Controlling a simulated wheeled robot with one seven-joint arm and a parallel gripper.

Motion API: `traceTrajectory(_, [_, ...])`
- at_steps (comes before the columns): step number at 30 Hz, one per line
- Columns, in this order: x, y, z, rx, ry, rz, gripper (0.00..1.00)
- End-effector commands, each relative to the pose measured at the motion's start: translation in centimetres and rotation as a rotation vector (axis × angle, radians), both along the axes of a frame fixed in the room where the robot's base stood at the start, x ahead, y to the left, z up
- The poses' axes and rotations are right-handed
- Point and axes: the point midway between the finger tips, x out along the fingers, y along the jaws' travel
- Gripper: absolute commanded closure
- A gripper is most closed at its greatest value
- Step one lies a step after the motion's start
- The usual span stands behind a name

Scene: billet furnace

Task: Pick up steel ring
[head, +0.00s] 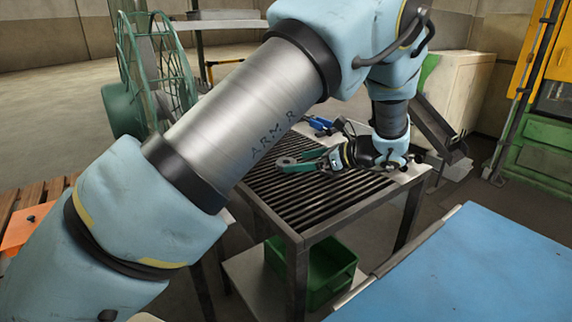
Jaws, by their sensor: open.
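The steel ring (286,161) is a small grey ring on the slatted metal table, just left of the table's middle. My gripper (290,161) reaches in from the right with its green fingers pointing left. The fingers are open, and the ring appears at or between their tips. I cannot tell whether they touch it. My arm hides the left part of the table.
The slatted table (322,214) has a lower shelf with a green crate (318,291). A blue tool (322,125) lies at the table's back. A green fan (150,75) stands behind my arm. A blue surface (480,270) fills the front right.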

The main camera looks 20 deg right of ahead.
Motion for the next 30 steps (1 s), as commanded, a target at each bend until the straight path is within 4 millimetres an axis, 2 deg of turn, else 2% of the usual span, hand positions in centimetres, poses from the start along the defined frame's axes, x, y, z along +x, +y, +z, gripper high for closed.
traceTrajectory(6, [2.6, 1.8, -1.0, 0.003, -0.001, 0.002, 0.0])
traceTrajectory(14, [3.1, 2.0, -1.5, 0.001, 0.001, 0.0, 0.0])
traceTrajectory(30, [3.0, 2.0, -1.4, 0.001, 0.001, 0.0, 0.58])
